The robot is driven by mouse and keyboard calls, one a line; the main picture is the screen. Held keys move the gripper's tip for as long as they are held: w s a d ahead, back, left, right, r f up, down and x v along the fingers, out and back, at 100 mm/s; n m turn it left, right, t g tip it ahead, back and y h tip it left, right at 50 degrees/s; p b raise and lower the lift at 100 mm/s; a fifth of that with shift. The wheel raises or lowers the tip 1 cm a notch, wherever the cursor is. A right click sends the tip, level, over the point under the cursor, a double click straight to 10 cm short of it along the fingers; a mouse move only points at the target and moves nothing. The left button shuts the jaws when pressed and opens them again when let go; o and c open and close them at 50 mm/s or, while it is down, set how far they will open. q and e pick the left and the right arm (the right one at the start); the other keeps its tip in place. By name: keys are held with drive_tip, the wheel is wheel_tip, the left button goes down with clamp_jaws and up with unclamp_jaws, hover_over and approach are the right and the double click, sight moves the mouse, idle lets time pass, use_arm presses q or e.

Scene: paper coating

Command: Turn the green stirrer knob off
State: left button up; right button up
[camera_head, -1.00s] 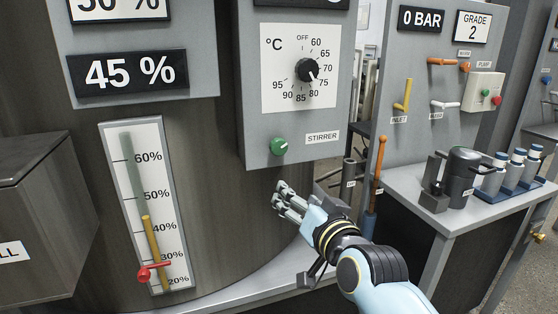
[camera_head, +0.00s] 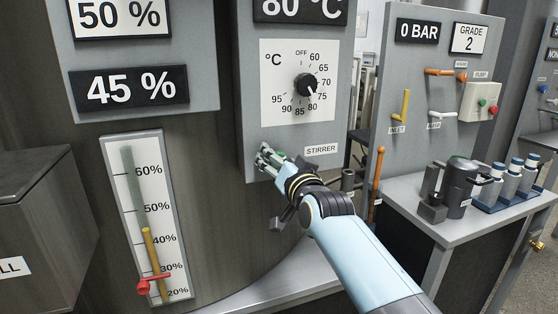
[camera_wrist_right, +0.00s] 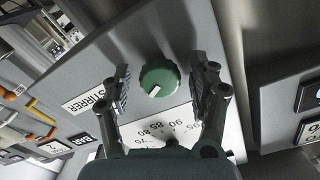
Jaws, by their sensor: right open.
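The green stirrer knob (camera_wrist_right: 160,78) is on the grey panel beside the STIRRER label (camera_wrist_right: 88,103). In the right wrist view it sits between the two spread fingers of my right gripper (camera_wrist_right: 160,92), with a white pointer mark on its rim toward the bottom of the picture. In the head view my right gripper (camera_head: 266,158) is at the knob and hides most of it; a bit of green shows between the fingers. My right gripper is open around the knob. Whether a finger touches it I cannot tell. My left gripper is not in view.
The temperature dial (camera_head: 306,85) is just above the knob, pointing near 75. A level gauge (camera_head: 150,215) with a red handle (camera_head: 152,284) is to the left. A bench (camera_head: 440,205) with a dark jug (camera_head: 460,185) and several bottles stands to the right.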

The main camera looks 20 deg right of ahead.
drive_tip(key=c, duration=1.2)
drive_tip(key=n+b, duration=0.1)
drive_tip(key=n, duration=0.4)
drive_tip(key=shift+n, duration=0.3)
drive_tip(key=n, duration=0.6)
drive_tip(key=shift+b, duration=0.3)
drive_tip(key=shift+f+n, duration=0.1)
drive_tip(key=shift+n, duration=0.2)
drive_tip(key=o, duration=1.2)
